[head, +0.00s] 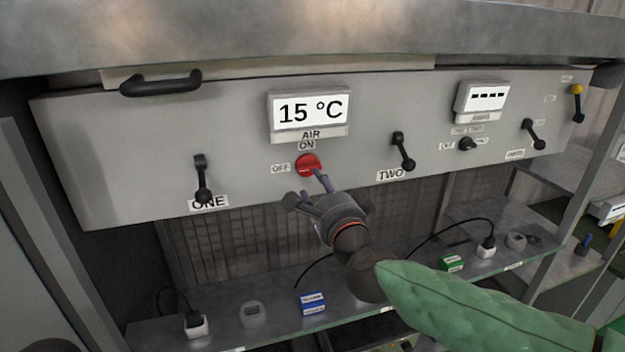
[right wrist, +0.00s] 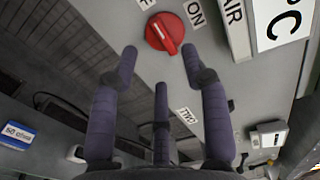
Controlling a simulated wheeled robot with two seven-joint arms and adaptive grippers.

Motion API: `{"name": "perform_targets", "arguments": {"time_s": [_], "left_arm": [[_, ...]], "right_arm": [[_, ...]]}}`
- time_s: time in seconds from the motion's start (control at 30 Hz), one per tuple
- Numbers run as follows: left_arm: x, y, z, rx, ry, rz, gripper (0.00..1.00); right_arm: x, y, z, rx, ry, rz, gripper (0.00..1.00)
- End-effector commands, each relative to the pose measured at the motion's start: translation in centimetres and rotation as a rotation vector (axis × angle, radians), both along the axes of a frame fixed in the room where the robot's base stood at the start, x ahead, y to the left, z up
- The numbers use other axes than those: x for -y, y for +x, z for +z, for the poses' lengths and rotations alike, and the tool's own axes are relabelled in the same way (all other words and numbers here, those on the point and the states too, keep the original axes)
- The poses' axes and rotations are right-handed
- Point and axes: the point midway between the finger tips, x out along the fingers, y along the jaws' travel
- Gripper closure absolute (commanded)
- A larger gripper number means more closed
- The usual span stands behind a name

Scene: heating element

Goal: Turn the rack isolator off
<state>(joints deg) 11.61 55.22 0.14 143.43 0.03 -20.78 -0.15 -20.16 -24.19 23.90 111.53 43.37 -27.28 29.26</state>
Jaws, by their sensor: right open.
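A red rotary switch (head: 308,165) sits on the grey panel below the 15 °C display, with an ON label above and an OFF label to its left. I take it as the isolator; no such wording is legible. In the right wrist view the red switch (right wrist: 164,33) shows a raised ridge slanting from upper left, by the partly cut OFF label, to lower right. My right gripper (head: 313,190) is just below and in front of it, open and empty. In the right wrist view its fingertips (right wrist: 159,58) are spread either side below the switch, seemingly apart from it. My left gripper is not seen.
Black levers ONE (head: 202,180) and TWO (head: 403,152) flank the switch. A black handle (head: 161,84) sticks out at upper left. A small black knob (head: 467,144) and more levers are at right. A shelf (head: 270,335) below holds small boxes and plugs.

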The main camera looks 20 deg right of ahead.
Motion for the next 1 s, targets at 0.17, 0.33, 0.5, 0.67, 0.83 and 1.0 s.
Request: {"name": "perform_targets", "arguments": {"time_s": [0.17, 0.33, 0.5, 0.67, 0.83, 1.0], "left_arm": [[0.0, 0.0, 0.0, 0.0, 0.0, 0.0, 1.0], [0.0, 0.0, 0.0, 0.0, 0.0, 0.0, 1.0], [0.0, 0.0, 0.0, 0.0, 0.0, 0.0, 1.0], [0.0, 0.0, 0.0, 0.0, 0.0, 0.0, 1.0], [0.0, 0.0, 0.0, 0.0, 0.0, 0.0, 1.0], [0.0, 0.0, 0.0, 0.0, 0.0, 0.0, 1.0]], "right_arm": [[0.0, -3.2, 0.0, 0.002, 0.001, 0.003, 0.54], [0.1, -5.0, 0.0, 0.001, 0.0, 0.001, 0.54], [0.1, -5.6, -0.1, -0.001, 0.0, 0.001, 0.54], [0.1, -5.6, -0.1, -0.002, -0.001, 0.001, 0.54], [0.1, -5.6, -0.1, -0.002, 0.0, 0.001, 0.54], [0.2, -5.6, -0.1, -0.001, 0.0, 0.001, 0.54]]}}
